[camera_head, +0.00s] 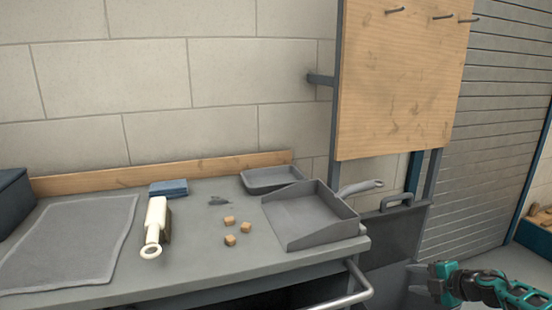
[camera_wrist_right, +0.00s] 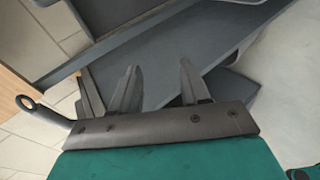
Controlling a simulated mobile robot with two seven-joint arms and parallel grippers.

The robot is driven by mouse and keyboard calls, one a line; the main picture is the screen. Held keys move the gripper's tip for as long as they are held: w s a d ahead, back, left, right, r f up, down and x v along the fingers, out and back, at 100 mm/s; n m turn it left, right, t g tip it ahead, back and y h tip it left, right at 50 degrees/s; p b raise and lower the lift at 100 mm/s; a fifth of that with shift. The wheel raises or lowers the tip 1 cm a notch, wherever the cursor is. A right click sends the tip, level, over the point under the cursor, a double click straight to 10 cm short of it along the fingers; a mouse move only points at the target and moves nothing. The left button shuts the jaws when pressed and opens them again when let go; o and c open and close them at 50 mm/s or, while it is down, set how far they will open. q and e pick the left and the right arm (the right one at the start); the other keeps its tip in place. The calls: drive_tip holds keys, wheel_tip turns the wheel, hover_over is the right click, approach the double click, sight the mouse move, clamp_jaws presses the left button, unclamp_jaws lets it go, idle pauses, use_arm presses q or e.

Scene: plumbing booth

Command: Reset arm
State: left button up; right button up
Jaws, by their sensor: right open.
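My right gripper (camera_head: 428,280) is at the lower right of the head view, off to the right of the grey workbench (camera_head: 190,270) and lower than its top. Its jaws are open with nothing between them. The right wrist view shows the gripper fingers (camera_wrist_right: 158,88) spread apart, with grey panels and a pale tiled floor beyond them. My left gripper and arm are not in the head view.
On the bench are a grey mat (camera_head: 70,245), a blue block (camera_head: 168,188), a white cylindrical item (camera_head: 155,222), three small wooden cubes (camera_head: 230,240), a shallow tray (camera_head: 270,179) and a dustpan (camera_head: 308,217). A wooden board (camera_head: 400,85) with hooks stands behind. A metal rail (camera_head: 345,298) edges the bench.

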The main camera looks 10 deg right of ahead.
drive_tip(key=s+a+f+m+g+h, duration=0.15)
drive_tip(key=s+a+m, duration=0.25)
drive_tip(key=s+a, duration=0.6)
drive_tip(key=s+a+f+m, duration=0.35)
drive_tip(key=s+a, duration=0.25)
drive_tip(key=s, duration=0.8)
use_arm(q)
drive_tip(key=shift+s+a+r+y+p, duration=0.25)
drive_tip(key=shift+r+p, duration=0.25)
drive_tip(key=shift+p, duration=0.35)
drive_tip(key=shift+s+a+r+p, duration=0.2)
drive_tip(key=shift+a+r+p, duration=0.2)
drive_tip(key=shift+p, duration=0.5)
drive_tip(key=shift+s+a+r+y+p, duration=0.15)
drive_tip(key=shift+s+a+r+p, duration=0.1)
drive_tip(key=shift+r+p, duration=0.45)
use_arm(e)
drive_tip(key=s+a+r+m+t, duration=0.1)
drive_tip(key=a+r+m, duration=0.1)
drive_tip(key=a+m, duration=0.7)
drive_tip(key=shift+a+r, duration=0.3)
drive_tip(key=shift+a, duration=2.45)
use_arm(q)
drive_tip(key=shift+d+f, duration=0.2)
use_arm(e)
drive_tip(key=shift+m, duration=0.25)
